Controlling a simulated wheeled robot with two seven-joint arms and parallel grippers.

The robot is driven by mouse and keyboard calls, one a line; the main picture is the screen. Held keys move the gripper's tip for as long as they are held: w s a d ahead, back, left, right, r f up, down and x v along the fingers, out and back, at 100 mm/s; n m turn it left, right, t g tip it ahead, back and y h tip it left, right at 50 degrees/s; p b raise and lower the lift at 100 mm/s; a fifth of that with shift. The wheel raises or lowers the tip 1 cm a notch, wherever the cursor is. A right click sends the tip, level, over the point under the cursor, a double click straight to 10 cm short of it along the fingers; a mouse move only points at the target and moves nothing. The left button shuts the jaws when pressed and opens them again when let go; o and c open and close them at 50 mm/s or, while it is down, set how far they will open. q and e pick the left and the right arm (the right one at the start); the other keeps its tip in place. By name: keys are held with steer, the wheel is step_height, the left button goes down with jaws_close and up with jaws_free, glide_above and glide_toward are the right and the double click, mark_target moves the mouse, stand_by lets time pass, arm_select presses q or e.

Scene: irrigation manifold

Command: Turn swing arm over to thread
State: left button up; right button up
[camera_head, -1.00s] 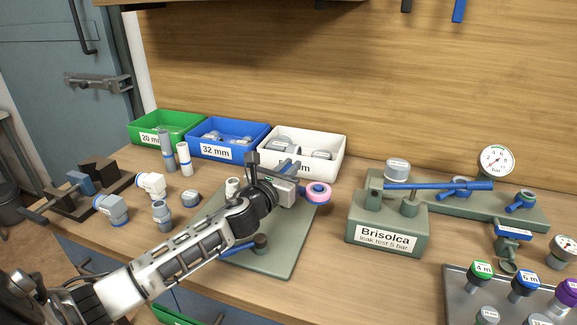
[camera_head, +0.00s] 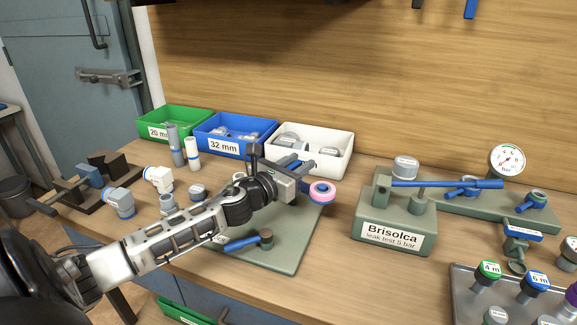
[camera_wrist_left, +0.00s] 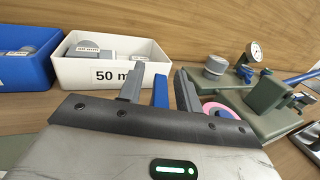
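A green base plate (camera_head: 285,262) lies on the bench, partly hidden under my left arm. A pink ring (camera_head: 322,193), like a tape roll, sits at its back right, just right of my left gripper (camera_head: 299,171); it also shows in the left wrist view (camera_wrist_left: 221,108). In the left wrist view the gripper (camera_wrist_left: 160,90) is open, with a blue bar (camera_wrist_left: 161,92) upright between its fingers and gaps visible at both sides. This may be the swing arm; its mount is hidden. A blue lever (camera_head: 241,243) with a grey pivot lies on the plate. I cannot make out the thread.
Green (camera_head: 188,118), blue (camera_head: 212,146) and white (camera_head: 338,163) bins stand behind the plate. Loose fittings (camera_head: 120,201) lie to the left. The Brisolca test stand (camera_head: 392,236) and a grey tray (camera_head: 466,298) of capped parts are on the right.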

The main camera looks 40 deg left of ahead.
arm_select(q)
steer(key=s+b, duration=0.2)
steer(key=s, duration=1.4)
steer(key=shift+a, duration=0.15)
steer(key=shift+w, duration=0.1)
